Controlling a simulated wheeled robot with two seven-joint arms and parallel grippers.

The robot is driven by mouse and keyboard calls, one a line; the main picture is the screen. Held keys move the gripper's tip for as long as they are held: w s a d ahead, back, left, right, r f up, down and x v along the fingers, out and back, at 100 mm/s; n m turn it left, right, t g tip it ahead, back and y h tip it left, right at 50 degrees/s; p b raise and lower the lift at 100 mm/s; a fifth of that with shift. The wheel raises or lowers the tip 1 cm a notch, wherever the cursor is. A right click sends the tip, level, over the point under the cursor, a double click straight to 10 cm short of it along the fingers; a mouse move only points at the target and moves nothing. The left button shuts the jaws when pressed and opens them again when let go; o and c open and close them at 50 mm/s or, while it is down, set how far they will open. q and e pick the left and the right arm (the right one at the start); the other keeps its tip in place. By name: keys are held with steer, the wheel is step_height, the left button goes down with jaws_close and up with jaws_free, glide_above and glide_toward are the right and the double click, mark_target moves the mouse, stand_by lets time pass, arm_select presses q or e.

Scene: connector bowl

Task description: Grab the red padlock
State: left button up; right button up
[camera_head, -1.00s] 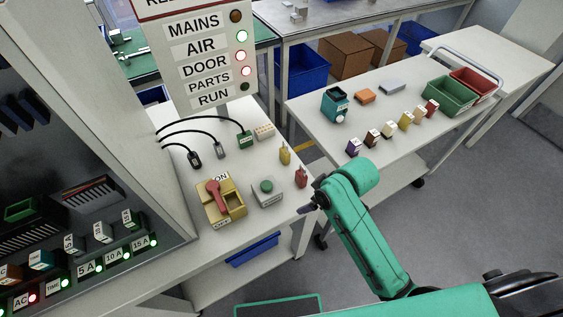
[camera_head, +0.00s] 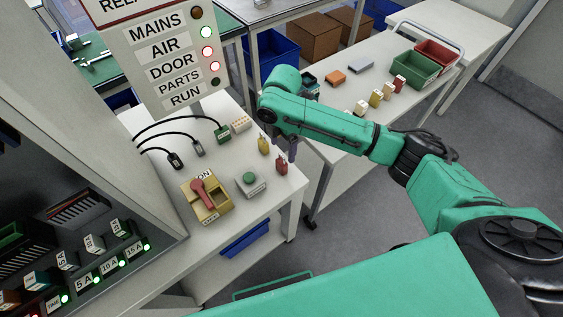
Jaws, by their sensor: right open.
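The red padlock (camera_head: 281,166) stands near the right edge of the white bench, beside a yellow padlock (camera_head: 263,146). My right gripper (camera_head: 284,150) points down just above and behind the red padlock, with its dark fingers open and empty. Whether a finger touches the padlock cannot be told. The green wrist hides part of the gripper. My left gripper is out of view.
A grey box with a green button (camera_head: 250,180) and a yellow switch box with a red handle (camera_head: 203,196) stand left of the padlocks. Black cables end in connectors, including a green one (camera_head: 222,133). A white trolley (camera_head: 335,155) stands to the right.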

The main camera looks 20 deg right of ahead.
mark_target(281, 161)
step_height(281, 161, down, 7)
steer(key=shift+a+r+p, duration=0.1)
steer(key=shift+p, duration=0.8)
steer(key=shift+w+f, duration=0.1)
steer(key=shift+f, duration=0.3)
jaws_close()
